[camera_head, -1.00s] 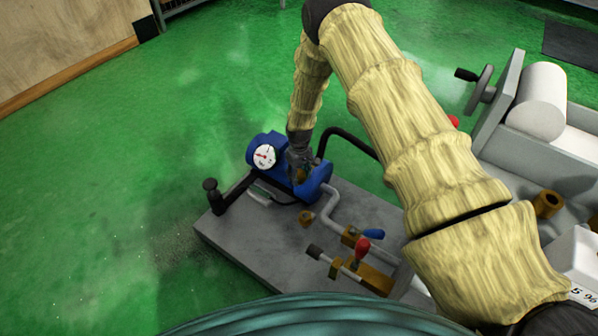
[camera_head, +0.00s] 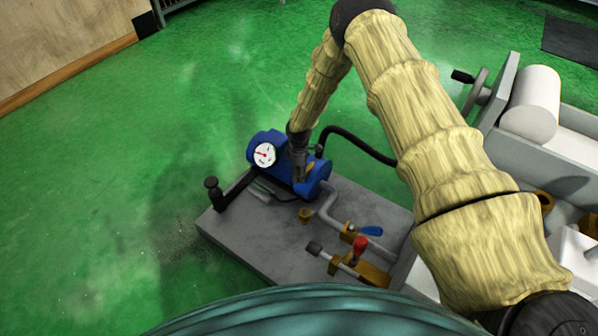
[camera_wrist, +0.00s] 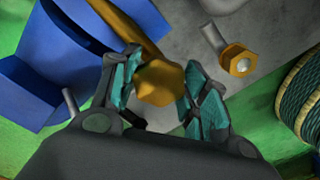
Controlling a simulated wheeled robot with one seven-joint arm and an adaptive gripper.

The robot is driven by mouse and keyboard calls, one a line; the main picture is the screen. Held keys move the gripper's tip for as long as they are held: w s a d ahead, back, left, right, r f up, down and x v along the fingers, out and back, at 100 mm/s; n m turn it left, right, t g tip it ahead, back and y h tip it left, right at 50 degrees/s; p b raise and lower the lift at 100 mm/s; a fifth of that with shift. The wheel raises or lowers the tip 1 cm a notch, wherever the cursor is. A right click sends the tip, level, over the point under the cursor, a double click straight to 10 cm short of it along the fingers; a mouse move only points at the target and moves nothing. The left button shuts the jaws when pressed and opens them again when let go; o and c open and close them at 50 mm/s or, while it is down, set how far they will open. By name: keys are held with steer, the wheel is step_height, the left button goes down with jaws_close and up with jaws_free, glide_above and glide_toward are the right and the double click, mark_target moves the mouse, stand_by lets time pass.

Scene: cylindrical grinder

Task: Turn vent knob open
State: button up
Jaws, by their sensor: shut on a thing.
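The blue pump unit (camera_head: 268,140) with a round white gauge (camera_head: 264,154) sits on a grey base plate (camera_head: 250,240). My gripper (camera_head: 300,168) reaches down to the pump's right part in the head view. In the wrist view my gripper (camera_wrist: 158,75) has its two teal-padded fingers on either side of a brass knob (camera_wrist: 160,84), apparently the vent knob, and is shut on it. A brass bar runs up and left from the knob. In the head view the knob is mostly hidden by my gripper.
A blue-handled valve (camera_head: 368,231) and a red-handled valve (camera_head: 360,245) stand on pipework to the right. A black hose (camera_head: 360,142) curves behind the pump. A brass hex fitting (camera_wrist: 238,60) lies close by. Green floor at left is clear.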

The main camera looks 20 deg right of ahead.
steer(key=shift+n, duration=0.6)
steer(key=o, duration=1)
steer(key=shift+r, duration=0.1)
step_height(320, 180, up, 12)
steer(key=shift+f, duration=0.1)
stand_by(0.6)
